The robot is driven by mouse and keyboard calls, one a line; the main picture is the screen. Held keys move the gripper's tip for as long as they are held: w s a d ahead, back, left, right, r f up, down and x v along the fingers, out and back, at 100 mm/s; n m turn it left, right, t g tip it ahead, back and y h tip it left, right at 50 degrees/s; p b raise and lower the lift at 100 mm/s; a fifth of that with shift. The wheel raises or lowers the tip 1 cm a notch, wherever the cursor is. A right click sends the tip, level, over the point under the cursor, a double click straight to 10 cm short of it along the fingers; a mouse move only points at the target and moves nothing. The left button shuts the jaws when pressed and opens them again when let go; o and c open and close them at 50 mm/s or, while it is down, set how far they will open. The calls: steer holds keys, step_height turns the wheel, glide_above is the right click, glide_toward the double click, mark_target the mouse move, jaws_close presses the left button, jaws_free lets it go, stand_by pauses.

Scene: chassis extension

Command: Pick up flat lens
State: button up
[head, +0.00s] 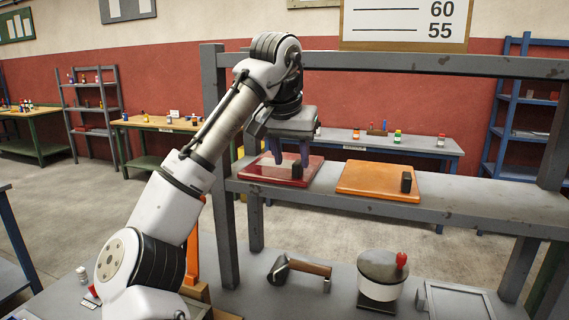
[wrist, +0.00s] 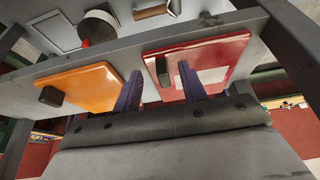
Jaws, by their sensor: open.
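A flat, glossy red plate (head: 266,176) with a black block (head: 297,170) lies on the shelf. A flat orange plate (head: 375,183) with a black block (head: 406,182) lies to its right. I cannot tell for certain which thing is the flat lens. My gripper (head: 290,158) is open, pointing down at the red plate. In the wrist view my gripper (wrist: 157,76) has its purple fingers on either side of the red plate's block (wrist: 163,70), which appears nearer the right finger. The red plate (wrist: 212,50) and orange plate (wrist: 92,84) both show there. Finger contact is unclear.
A grey shelf (head: 462,204) with upright posts and a top beam (head: 430,62) frames the plates. On the lower surface are a tool with a brown handle (head: 310,267), a round pot-like thing with a red knob (head: 383,268) and a grey frame (head: 455,302).

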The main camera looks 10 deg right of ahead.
mark_target(295, 164)
steer(key=shift+w+d+r+p, duration=0.15)
steer(key=shift+w+d+p, duration=0.15)
steer(key=shift+w+d, duration=0.4)
steer(key=x, duration=0.3)
steer(key=shift+a, duration=0.3)
steer(key=shift+c, duration=0.4)
jaws_close()
